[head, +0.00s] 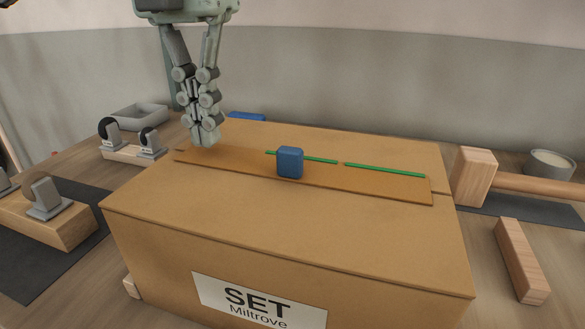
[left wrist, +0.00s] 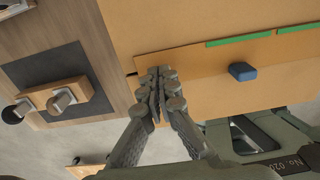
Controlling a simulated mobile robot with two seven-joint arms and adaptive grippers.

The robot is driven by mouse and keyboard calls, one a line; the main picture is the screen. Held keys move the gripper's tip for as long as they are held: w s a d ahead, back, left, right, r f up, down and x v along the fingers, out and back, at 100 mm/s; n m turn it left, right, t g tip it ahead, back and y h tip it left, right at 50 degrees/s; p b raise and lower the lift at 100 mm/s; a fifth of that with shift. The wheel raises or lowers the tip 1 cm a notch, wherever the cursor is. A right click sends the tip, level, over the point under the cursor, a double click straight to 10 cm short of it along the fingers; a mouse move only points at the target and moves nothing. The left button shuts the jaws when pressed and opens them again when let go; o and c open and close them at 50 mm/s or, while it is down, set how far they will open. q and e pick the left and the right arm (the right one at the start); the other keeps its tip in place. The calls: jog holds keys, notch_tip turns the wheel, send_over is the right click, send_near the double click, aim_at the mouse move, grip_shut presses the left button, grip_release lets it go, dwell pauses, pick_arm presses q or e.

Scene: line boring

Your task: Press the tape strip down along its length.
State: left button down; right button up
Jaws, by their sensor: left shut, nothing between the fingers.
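The tape strip (head: 361,186) is a long brown band lying across the top of the cardboard box (head: 240,215), and it also shows in the left wrist view (left wrist: 208,80). Its right end looks slightly raised at the edge, but I cannot tell how firmly it lies. My left gripper (head: 206,142) is shut and empty, fingers pointing down at the strip's left end. In the left wrist view its fingertips (left wrist: 160,72) are over that end; I cannot tell whether they touch. My right gripper is not in view.
A blue block (head: 290,162) stands on the strip near its middle. Green lines (head: 385,170) run along the strip's far edge. Wooden blocks with metal brackets (head: 48,200) are at left; a wooden post and bar (head: 474,178) are at right. The box top's front is clear.

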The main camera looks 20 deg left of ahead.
pick_arm(q)
jog(key=shift+f+b, duration=0.45)
jog(key=shift+f, duration=0.25)
jog(key=shift+r, duration=0.1)
dwell(0.6)
notch_tip(320, 180, up, 3)
jog(key=p, duration=0.3)
jog(key=shift+r, duration=1.95)
